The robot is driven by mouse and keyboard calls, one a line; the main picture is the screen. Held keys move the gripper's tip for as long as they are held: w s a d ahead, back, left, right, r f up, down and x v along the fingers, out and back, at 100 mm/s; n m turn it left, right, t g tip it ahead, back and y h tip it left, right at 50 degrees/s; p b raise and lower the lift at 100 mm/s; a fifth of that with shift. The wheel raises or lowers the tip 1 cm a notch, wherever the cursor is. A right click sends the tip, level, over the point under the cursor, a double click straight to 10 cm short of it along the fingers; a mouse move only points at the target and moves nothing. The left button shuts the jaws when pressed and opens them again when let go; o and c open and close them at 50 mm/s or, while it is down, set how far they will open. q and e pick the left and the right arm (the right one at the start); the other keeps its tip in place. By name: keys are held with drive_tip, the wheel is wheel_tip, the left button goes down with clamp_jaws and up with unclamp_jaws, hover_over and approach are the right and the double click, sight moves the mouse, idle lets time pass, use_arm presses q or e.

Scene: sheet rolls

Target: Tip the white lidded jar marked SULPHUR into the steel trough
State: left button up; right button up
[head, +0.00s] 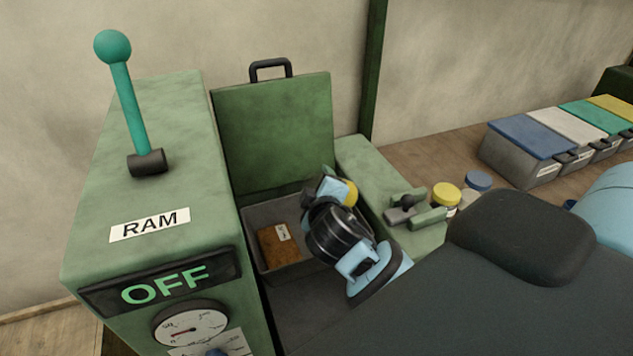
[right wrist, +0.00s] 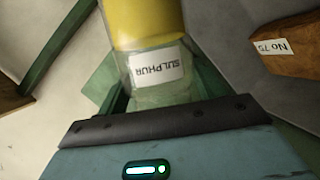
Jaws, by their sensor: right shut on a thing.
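The jar labelled SULPHUR (right wrist: 155,68) is in my right gripper (right wrist: 160,92). It has a pale body and a broad yellow end, not a white one. Its label reads upside down in the right wrist view. In the head view its yellow end (head: 350,191) shows beyond the gripper, and the rest is hidden. My right gripper (head: 335,187) is shut on the jar, over the right side of the steel trough (head: 283,216). A brown block marked No 75 (head: 278,247) lies in the trough. My left gripper is out of view.
A green lid (head: 272,135) stands upright behind the trough. The green RAM housing (head: 170,215), with lever and OFF sign, is on the left. Jars with yellow (head: 446,193) and blue lids (head: 478,180) stand right, before several coloured bins (head: 530,138).

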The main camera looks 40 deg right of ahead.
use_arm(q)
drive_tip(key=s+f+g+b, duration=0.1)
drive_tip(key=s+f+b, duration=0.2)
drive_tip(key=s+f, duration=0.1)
use_arm(e)
drive_tip(key=f+n, duration=0.1)
drive_tip(key=f+h, duration=0.1)
drive_tip(key=f+n, duration=0.1)
drive_tip(key=shift+a+f+n+h, duration=0.2)
drive_tip(key=shift+a+n+h, duration=0.05)
drive_tip(key=shift+n+h, duration=0.05)
drive_tip(key=n+p, duration=0.1)
drive_tip(key=a+r+n+h+p, duration=0.1)
drive_tip(key=n+t+h+p, duration=0.1)
drive_tip(key=n, duration=0.1)
drive_tip(key=shift+w+a+r, duration=0.15)
drive_tip(key=shift+w+r, duration=0.05)
drive_tip(key=shift+r, duration=0.05)
drive_tip(key=shift+a+f+n+t+h, duration=0.1)
drive_tip(key=shift+a+n+t+h, duration=0.2)
drive_tip(key=shift+n, duration=0.4)
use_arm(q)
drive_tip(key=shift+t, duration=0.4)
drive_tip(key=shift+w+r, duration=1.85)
use_arm(e)
drive_tip(key=shift+f+n, duration=0.15)
drive_tip(key=shift+n, duration=0.15)
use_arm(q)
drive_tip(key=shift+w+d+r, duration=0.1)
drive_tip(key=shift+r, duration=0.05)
